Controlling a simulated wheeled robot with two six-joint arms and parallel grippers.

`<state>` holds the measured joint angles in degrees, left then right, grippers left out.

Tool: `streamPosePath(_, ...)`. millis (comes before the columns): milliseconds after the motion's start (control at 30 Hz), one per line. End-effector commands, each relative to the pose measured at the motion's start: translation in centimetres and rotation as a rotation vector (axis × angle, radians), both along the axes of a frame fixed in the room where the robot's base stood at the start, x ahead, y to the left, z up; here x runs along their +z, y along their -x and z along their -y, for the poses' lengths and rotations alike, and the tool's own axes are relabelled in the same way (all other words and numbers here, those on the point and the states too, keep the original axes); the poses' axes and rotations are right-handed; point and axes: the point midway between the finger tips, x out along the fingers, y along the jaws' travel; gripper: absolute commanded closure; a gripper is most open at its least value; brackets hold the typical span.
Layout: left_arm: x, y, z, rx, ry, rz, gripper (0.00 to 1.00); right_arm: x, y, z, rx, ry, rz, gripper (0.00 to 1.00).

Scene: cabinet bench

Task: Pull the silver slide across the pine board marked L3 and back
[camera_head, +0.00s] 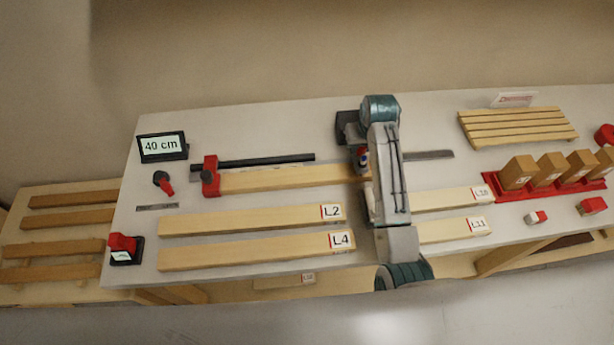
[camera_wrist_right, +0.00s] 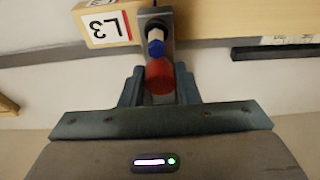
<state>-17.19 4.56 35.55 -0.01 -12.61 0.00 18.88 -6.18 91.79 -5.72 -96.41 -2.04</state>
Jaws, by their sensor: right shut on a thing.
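The pine board (camera_head: 290,180) lies in the fixture, its left end at a red stop (camera_head: 210,178). Its end marked L3 (camera_wrist_right: 105,24) shows in the right wrist view; my arm hides that end in the head view. The silver slide (camera_wrist_right: 154,18) lies across the board close beside the L3 label, with a blue collar and red knob (camera_wrist_right: 160,76) on its handle. My right gripper (camera_wrist_right: 160,84) is shut on the red knob, at the back edge of the board. In the head view the right gripper (camera_head: 359,154) is partly hidden by my arm. My left gripper is out of view.
Loose boards L2 (camera_head: 240,219) and L4 (camera_head: 250,251) lie in front. Behind the board are a black bar (camera_head: 252,160) and a metal strip (camera_head: 430,155). A display (camera_head: 162,146) reads 40 cm. A red rack (camera_head: 495,190) with wooden blocks stands at right.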

Motion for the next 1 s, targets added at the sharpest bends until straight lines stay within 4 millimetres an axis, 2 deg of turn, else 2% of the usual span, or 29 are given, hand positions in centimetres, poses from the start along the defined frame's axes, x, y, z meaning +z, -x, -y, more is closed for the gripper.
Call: streamPosePath(1000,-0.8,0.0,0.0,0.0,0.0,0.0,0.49,0.0,-5.0,-0.2,0.0,0.0,0.001,0.84)
